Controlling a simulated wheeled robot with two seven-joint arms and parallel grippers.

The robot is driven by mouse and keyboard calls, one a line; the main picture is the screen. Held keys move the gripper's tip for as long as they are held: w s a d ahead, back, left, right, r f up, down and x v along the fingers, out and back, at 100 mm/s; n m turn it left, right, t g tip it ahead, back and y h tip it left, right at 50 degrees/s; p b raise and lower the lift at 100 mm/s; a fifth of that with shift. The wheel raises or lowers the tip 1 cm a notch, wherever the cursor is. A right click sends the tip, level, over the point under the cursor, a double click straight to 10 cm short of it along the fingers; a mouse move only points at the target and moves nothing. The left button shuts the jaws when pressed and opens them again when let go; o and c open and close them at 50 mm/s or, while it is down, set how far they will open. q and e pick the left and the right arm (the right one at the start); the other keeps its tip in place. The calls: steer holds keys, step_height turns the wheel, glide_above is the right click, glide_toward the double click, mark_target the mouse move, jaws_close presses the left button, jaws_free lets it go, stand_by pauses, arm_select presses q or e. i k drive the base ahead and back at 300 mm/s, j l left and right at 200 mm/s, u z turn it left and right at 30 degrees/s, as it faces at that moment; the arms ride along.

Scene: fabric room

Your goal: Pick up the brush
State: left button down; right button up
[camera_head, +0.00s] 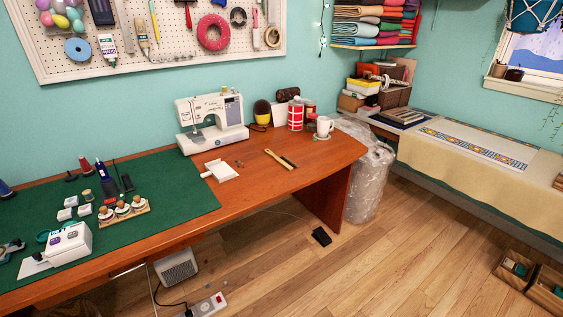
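A slim brush-like tool (278,159) with a light tan handle and a dark section lies flat on the right part of the wooden table (249,190). It is too small to make out bristles for certain. A wide brush (142,38) also hangs on the white pegboard (172,64) on the wall. Neither of my grippers is in view.
A white sewing machine (212,120), a white flat item (221,170), a red tin (295,116) and a white mug (324,126) stand near the tool. A green cutting mat (165,195) covers the table's left. The table's right front is clear.

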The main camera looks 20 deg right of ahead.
mark_target(290, 165)
steer(key=u, duration=0.6)
steer(key=l+u, duration=0.45)
steer(key=k+l+u, duration=0.1)
steer(key=l+u, duration=0.35)
steer(key=l, duration=0.15)
steer(key=k+l+u, duration=0.15)
steer(key=l+u, duration=0.25)
steer(key=l, duration=0.15)
